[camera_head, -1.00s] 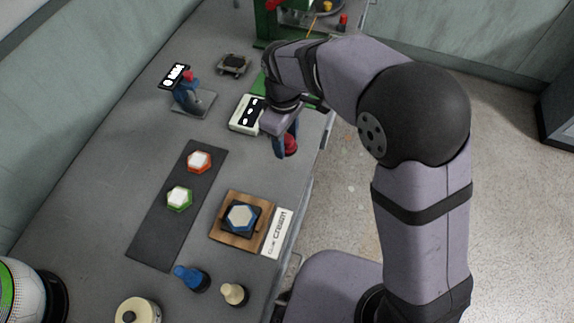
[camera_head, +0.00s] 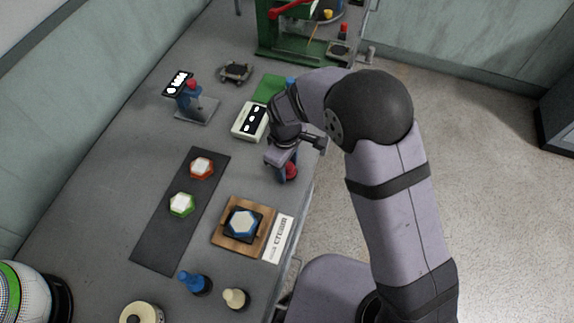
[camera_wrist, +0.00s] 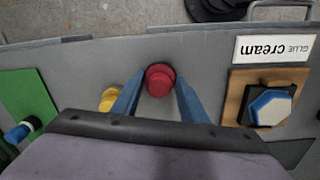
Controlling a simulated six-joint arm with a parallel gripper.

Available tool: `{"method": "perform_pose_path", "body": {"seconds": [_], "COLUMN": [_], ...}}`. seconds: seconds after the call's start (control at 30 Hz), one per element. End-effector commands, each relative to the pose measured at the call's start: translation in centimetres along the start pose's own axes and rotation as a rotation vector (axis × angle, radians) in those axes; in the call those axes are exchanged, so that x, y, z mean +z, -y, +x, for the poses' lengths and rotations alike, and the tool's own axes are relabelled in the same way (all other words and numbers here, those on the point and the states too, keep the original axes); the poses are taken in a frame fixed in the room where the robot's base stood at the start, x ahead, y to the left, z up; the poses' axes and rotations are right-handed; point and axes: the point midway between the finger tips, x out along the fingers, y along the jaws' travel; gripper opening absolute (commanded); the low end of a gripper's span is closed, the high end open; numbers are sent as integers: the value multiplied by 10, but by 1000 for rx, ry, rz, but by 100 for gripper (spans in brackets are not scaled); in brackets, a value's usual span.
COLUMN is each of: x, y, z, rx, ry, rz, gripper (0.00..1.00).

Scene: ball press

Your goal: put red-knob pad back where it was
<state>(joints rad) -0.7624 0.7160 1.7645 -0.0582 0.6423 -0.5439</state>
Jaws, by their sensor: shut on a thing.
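The red-knob pad (camera_wrist: 158,80) shows in the wrist view as a round red knob between my two blue fingers; its base is hidden beneath the knob. In the head view its red side (camera_head: 291,172) shows beside the fingers, near the table's right edge. My gripper (camera_wrist: 160,88) is shut on it. I cannot tell whether the pad touches the table or hangs just above it. In the head view my gripper (camera_head: 283,166) is between the white three-slot block (camera_head: 250,121) and the wooden board (camera_head: 219,236).
The wooden board carries a blue-rimmed hexagonal piece (camera_head: 243,223) beside a "cream" label (camera_head: 279,238). A yellow knob (camera_wrist: 109,98) is partly hidden by my left finger. A dark mat (camera_head: 160,232) holds two hexagons. Blue (camera_head: 194,283) and cream (camera_head: 236,298) knobs stand nearer. A green press (camera_head: 281,45) stands behind.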

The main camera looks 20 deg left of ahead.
Motion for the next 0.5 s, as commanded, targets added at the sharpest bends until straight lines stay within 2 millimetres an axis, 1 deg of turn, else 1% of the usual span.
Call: {"method": "perform_pose_path", "body": {"seconds": [0.1,0.47,0.5], "x": [0,0,0], "y": [0,0,0], "z": [5,8,9], "rx": [1,1,1], "ry": [-1,-1,-1], "rz": [0,1,1], "gripper": [15,15,42]}}
